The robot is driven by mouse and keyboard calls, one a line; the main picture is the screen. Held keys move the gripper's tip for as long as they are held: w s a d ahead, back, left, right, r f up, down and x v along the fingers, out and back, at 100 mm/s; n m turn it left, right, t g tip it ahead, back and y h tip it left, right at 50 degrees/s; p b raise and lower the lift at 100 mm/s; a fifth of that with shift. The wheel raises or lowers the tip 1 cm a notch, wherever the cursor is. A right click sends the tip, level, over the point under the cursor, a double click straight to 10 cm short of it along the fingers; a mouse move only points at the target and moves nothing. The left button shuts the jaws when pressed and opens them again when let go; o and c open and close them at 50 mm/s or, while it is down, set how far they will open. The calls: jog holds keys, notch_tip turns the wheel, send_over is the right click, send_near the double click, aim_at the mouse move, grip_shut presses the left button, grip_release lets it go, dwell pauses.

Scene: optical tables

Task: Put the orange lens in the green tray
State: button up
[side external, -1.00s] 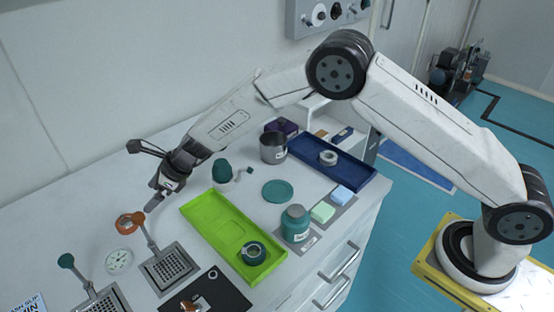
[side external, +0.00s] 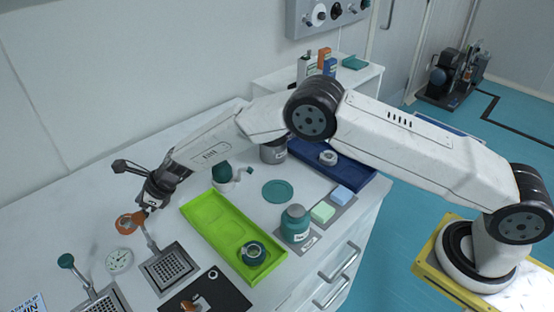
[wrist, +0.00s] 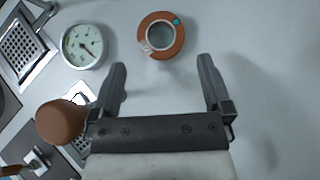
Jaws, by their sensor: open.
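The orange lens (side external: 124,224) is a flat orange ring with a clear centre, lying on the white worktop at the left. In the wrist view, the orange lens (wrist: 171,51) lies just ahead of the fingertips, roughly centred between them. My gripper (wrist: 163,75) is open and empty, its two dark fingers apart. In the side view, my gripper (side external: 148,208) is low over the worktop, just right of the lens; its fingertips are hard to make out there. The bright green tray (side external: 205,216) lies to the right of the gripper, with a teal ring-shaped lens (side external: 253,253) in its near end.
An orange-knobbed lever on a perforated plate (side external: 169,268) stands close to my gripper; its knob (wrist: 61,122) is left of the fingers. A dial gauge (wrist: 83,45) lies left of the lens. Teal containers and a blue tray (side external: 345,168) are farther right.

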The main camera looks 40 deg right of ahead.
aim_at(128, 221)
jog(key=shift+a+f, duration=0.1)
jog(key=shift+f, duration=0.05)
jog(key=shift+x, duration=2.45)
jog(key=shift+w, duration=0.1)
jog(key=c, duration=1.3)
jog(key=shift+o, duration=0.2)
notch_tip(128, 221, up, 10)
